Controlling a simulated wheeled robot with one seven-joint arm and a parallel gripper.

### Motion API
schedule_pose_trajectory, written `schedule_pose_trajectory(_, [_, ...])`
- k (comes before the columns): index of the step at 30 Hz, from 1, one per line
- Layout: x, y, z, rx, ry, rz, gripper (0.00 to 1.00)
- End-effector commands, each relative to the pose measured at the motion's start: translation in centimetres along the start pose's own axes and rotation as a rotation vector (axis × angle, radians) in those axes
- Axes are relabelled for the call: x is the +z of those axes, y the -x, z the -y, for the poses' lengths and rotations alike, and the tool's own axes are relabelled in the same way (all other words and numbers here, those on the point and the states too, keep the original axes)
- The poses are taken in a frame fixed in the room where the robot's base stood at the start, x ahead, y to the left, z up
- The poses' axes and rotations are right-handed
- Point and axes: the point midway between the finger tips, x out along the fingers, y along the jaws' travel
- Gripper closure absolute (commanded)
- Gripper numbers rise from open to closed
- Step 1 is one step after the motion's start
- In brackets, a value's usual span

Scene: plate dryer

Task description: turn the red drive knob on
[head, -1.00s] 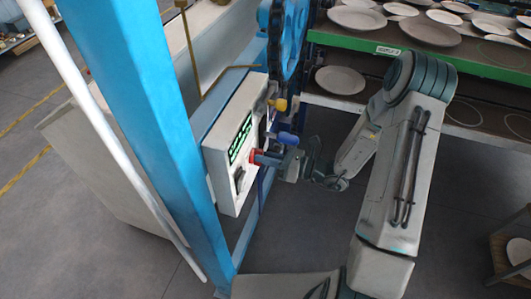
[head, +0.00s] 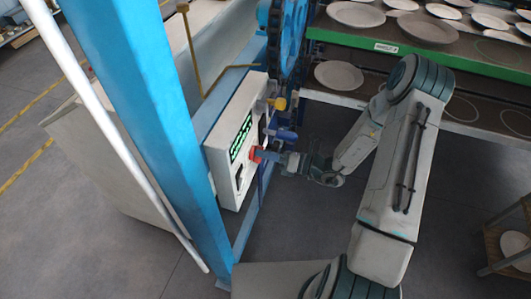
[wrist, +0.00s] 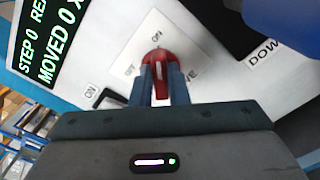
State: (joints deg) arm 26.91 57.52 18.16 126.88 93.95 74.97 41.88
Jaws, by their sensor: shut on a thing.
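The red drive knob (wrist: 158,60) is on a pale label plate on the control panel (head: 226,155). In the wrist view the label above it reads ON, and another at its left reads OFF, seen blurred. The white mark on the knob points roughly up, towards ON. My gripper (wrist: 163,85) is shut on the knob, with a finger on each side of it. In the head view the knob (head: 256,154) shows as a small red patch at the tip of my gripper (head: 266,155).
A green-lit display (wrist: 48,38) is at the left of the panel. A blue handle (wrist: 285,18) and a DOWN label (wrist: 268,50) are close at the right. A yellow knob (head: 279,103) sits above. Shelves with plates (head: 339,75) stand behind my arm.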

Motion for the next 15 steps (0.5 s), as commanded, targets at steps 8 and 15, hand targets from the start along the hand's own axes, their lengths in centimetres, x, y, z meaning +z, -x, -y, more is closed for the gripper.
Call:
schedule_pose_trajectory(8, [0.04,0.02,0.02,-0.001,-0.002,0.002,1.0])
schedule_pose_trajectory(15, [0.02,0.0,0.0,0.0,-0.001,0.001,0.64])
